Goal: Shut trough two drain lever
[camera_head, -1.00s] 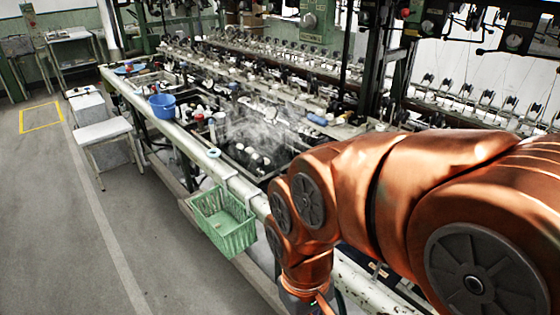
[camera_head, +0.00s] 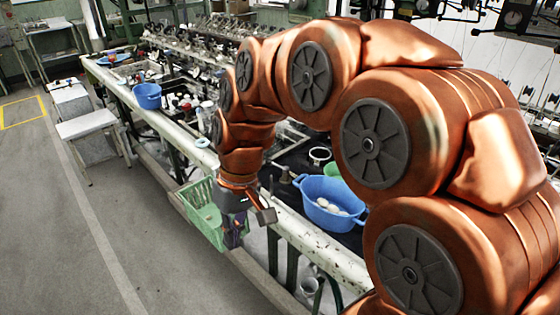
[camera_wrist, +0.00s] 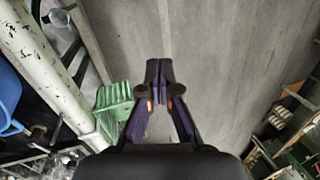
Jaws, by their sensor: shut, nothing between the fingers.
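My gripper (camera_head: 236,238) points down on the aisle side of the pale front rail, by the green basket. Its dark fingers show in the wrist view (camera_wrist: 159,70); they are closed together and empty, with grey floor behind them. The reeling troughs run behind the rail (camera_head: 320,245); in the wrist view the rail (camera_wrist: 45,70) crosses the left side. I cannot tell which trough is number two. A small grey fitting (camera_head: 284,176) stands by the rail beside the blue basin; I cannot tell whether it is a drain lever. My arm hides part of the troughs.
A green basket (camera_head: 203,213) hangs on the rail's outer side, close to my gripper; it also shows in the wrist view (camera_wrist: 113,104). A blue basin (camera_head: 329,200) holds pale cocoons. A smaller blue bucket (camera_head: 147,96) stands farther along.

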